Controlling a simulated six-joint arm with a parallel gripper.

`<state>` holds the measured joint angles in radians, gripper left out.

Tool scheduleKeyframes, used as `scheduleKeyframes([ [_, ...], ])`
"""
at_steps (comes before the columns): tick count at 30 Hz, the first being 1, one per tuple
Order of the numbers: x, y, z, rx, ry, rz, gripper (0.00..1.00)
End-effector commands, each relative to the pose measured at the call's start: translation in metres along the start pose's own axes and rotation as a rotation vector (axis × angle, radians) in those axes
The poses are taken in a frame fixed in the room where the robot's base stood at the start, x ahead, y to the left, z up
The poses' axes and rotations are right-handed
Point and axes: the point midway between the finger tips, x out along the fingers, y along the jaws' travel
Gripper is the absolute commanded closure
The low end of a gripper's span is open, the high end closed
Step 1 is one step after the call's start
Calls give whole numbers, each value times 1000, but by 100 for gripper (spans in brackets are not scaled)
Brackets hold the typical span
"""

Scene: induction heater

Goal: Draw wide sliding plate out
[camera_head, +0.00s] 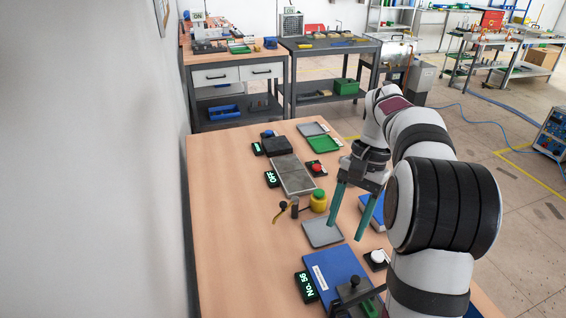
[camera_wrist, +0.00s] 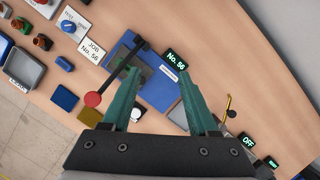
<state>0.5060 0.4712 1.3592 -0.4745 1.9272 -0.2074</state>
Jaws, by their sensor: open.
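A wide grey metal plate (camera_head: 296,178) lies lengthwise on the bench against a dark block (camera_head: 277,146); I take it for the sliding plate, though no label confirms this. My gripper (camera_head: 347,230) is open and empty, its two teal fingers pointing down. In the head view it is nearer and to the right of that plate, apart from it. In the wrist view my gripper (camera_wrist: 160,75) has its spread fingers over the blue board (camera_wrist: 147,77). The grey plate cannot be made out in the wrist view.
A yellow-green knobbed part (camera_head: 319,201) and a small brass lever (camera_head: 280,212) stand near the plate. A grey tray (camera_head: 322,233), a green tray (camera_head: 323,144) and a red button (camera_head: 317,167) are nearby. Bare wood lies left of the plate.

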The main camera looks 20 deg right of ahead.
Motion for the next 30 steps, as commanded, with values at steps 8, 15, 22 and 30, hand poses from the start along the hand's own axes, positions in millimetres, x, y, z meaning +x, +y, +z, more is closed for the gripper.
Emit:
scheduleKeyframes([
  [8,32,55,-124,223,-82,-56,40],
  [15,76,54,-123,227,-89,-56,40],
  [22,144,49,-118,229,-86,-57,40],
  [30,185,46,-115,228,-83,-59,40],
])
